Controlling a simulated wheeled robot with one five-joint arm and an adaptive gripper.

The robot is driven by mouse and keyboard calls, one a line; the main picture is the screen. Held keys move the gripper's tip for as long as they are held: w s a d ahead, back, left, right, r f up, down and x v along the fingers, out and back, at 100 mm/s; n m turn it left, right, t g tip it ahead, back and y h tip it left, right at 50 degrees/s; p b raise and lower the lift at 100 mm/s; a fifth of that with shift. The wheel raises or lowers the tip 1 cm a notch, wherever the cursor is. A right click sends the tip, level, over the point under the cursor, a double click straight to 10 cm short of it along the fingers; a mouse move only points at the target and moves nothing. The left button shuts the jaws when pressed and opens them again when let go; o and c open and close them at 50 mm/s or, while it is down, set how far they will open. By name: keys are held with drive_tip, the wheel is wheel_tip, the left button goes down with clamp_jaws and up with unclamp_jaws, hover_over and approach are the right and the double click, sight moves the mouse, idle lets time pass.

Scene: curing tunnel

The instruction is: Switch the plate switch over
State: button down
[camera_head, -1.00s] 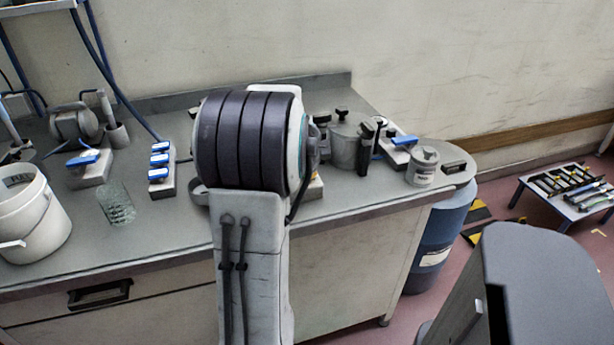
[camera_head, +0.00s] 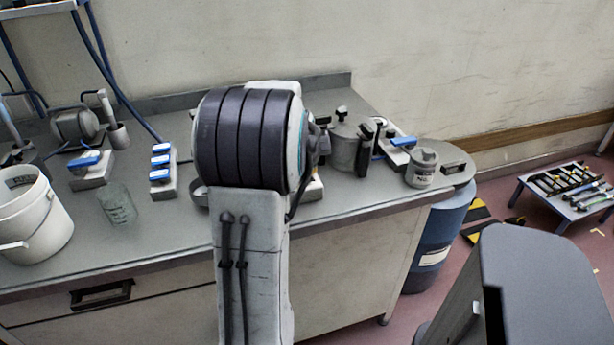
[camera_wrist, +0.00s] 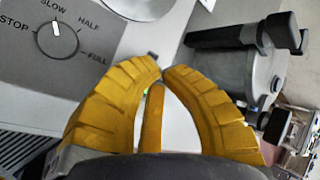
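In the wrist view, my gripper (camera_wrist: 163,72) has curved yellow fingers with their tips nearly together. I see nothing gripped between the tips. A small dark piece (camera_wrist: 152,57) shows just beyond the tips, at the edge of a pale surface (camera_wrist: 180,128); I cannot tell whether the tips touch it. A grey panel with a dial (camera_wrist: 57,40) marked STOP, SLOW, HALF and FULL lies to the left, its white mark pointing near SLOW. I cannot tell for certain which part is the plate switch. In the head view my arm hides the gripper and the bench behind it.
A lidded metal pot (camera_head: 345,147) stands close right of my gripper; it also shows in the wrist view (camera_wrist: 235,70). Blue-levered switch boxes (camera_head: 90,170) (camera_head: 162,172) (camera_head: 398,148) stand on the bench (camera_head: 200,250). A white bucket (camera_head: 30,215) and glass beaker (camera_head: 117,205) are at left.

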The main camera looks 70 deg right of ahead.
drive_tip(key=shift+r, duration=0.1)
drive_tip(key=shift+w+d+r+p, duration=0.1)
drive_tip(key=shift+d+r+p, duration=0.05)
drive_tip(key=shift+r+p, duration=1)
drive_tip(key=shift+w+d+r+p, duration=0.1)
drive_tip(key=shift+r+p, duration=0.7)
drive_tip(key=shift+r, duration=0.5)
